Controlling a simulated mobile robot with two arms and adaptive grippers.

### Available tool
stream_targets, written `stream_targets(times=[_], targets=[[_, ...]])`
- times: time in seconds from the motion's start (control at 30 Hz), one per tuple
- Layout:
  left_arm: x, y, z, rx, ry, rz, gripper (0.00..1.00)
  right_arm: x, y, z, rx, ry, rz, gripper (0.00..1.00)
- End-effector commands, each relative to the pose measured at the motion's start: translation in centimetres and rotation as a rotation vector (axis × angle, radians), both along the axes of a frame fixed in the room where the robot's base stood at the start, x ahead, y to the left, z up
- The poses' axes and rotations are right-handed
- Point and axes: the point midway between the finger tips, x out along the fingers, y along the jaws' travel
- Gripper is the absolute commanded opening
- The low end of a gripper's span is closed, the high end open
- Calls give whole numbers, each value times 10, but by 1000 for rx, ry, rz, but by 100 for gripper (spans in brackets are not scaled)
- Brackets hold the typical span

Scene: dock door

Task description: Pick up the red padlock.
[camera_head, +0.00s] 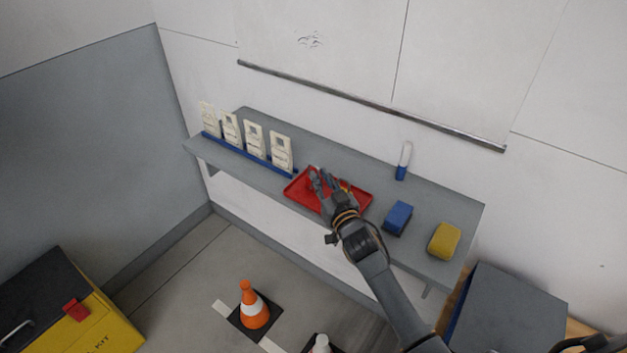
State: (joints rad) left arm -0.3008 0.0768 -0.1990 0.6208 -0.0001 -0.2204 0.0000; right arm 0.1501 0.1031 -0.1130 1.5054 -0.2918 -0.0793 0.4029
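My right gripper (324,179) reaches in from the lower right over a red tray (296,196) on the grey shelf. Its fingers look spread apart, with the tips over the tray. A small red thing (312,173), which looks like the red padlock, shows at the fingertips on the left. It blends with the red tray, and the fingers partly hide it. I cannot tell whether a finger touches it. A bit of yellow (345,186) shows in the tray behind the gripper. My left gripper is not in view.
On the shelf (335,158) stand several white tags in a blue rack (245,153), a blue-and-white marker (404,161), a blue block (398,218) and a yellow block (444,240). An orange cone (253,305) and a yellow kit box (110,333) are below.

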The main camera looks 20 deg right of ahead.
Motion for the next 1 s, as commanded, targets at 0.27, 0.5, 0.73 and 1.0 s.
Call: stream_targets(times=[0.27, 0.5, 0.73, 1.0], targets=[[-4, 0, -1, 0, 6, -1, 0, 0, 0, 0, 0, 0, 0, 0], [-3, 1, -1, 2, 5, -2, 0, 0, 0, 0, 0, 0, 0, 0], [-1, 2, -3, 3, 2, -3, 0, 0, 0, 6, -1, -2, 0, 0], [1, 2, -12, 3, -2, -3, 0, -10, -2, 42, -3, -5, 0, 0]])
